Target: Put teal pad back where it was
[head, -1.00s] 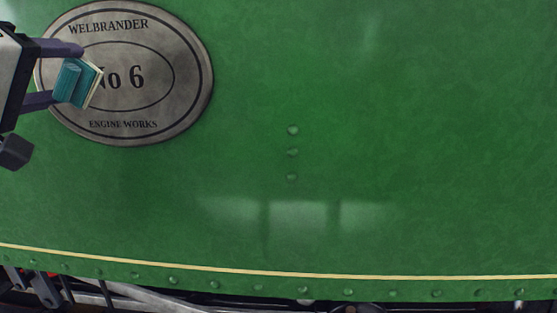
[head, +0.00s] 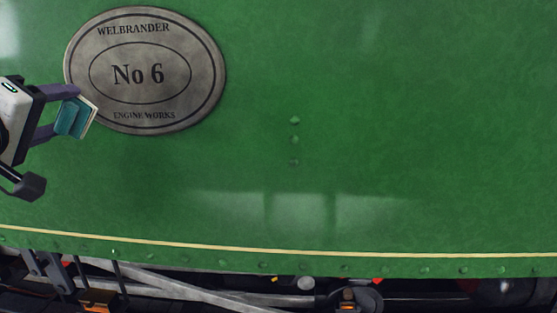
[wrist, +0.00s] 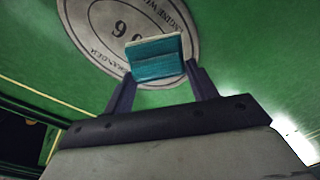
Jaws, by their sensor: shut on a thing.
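The teal pad (head: 75,117) is a small teal block with a pale face on its far side. My gripper (head: 68,112) is shut on it at the left of the head view, in front of the lower left edge of the oval plate. In the wrist view the pad (wrist: 156,60) sits between the two dark fingers of my gripper (wrist: 160,82), its pale edge toward the plate. I cannot tell whether the pad touches the plate or the green panel. The place where the pad was is not clear in these frames.
A grey oval plate (head: 145,102) reading "Welbrander No 6 Engine Works" is fixed on the green side panel (head: 400,130). A cream line and rivets run along the panel's lower edge. Below are rods (head: 180,288) and dark running gear.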

